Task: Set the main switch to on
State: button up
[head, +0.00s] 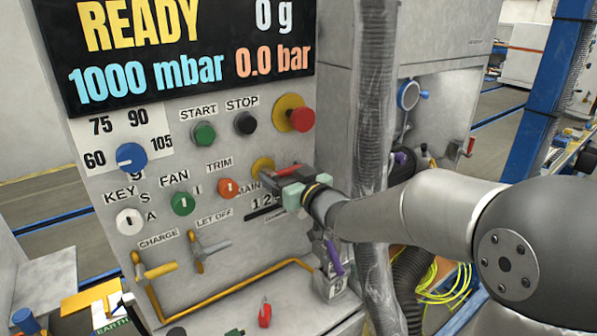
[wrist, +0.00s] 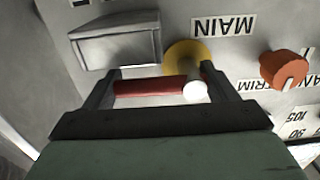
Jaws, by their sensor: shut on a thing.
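The main switch has a red handle (head: 288,169) on a yellow round plate (head: 262,165), above the partly covered MAIN label. In the wrist view, where the labels appear upside down, the red handle (wrist: 150,88) lies level across the picture with a white knob (wrist: 196,91) at its right end. Behind it are the yellow plate (wrist: 186,54) and the MAIN label (wrist: 223,25). My gripper (head: 291,178) is at the switch. In the wrist view my gripper (wrist: 160,84) has one finger at each end of the handle and is shut on it.
The orange TRIM knob (head: 228,188) sits just left of the switch, and the red button (head: 301,119) is above it. A grey box-like part (wrist: 117,42) juts out close to one finger. A wrapped hose (head: 372,130) hangs right of the panel near my arm.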

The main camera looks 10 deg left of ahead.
dwell(0.3)
jog(key=o, duration=1.4)
jog(key=shift+c, duration=0.2)
jog(key=v, duration=1.7)
jog(key=shift+b, duration=0.3)
jog(key=shift+s+d+r, duration=0.1)
jog(key=shift+s+d, duration=0.05)
jog(key=s+d+f+m+g+h+p, duration=0.15)
jog(key=d+f+m+h+p, duration=0.4)
jog(key=d+h, duration=0.8)
jog(key=s+d+f+m+g, duration=0.1)
jog(key=s+f+g, duration=0.1)
jog(key=s+g, duration=0.3)
jog(key=s+d+f+m+g, duration=0.2)
jog(key=s+g, duration=0.3)
jog(key=s, duration=0.8)
jog(key=shift+s+d+f+g+y+p, duration=0.2)
jog(key=shift+s+f+g+y+p, duration=0.15)
jog(key=shift+f+p, duration=0.15)
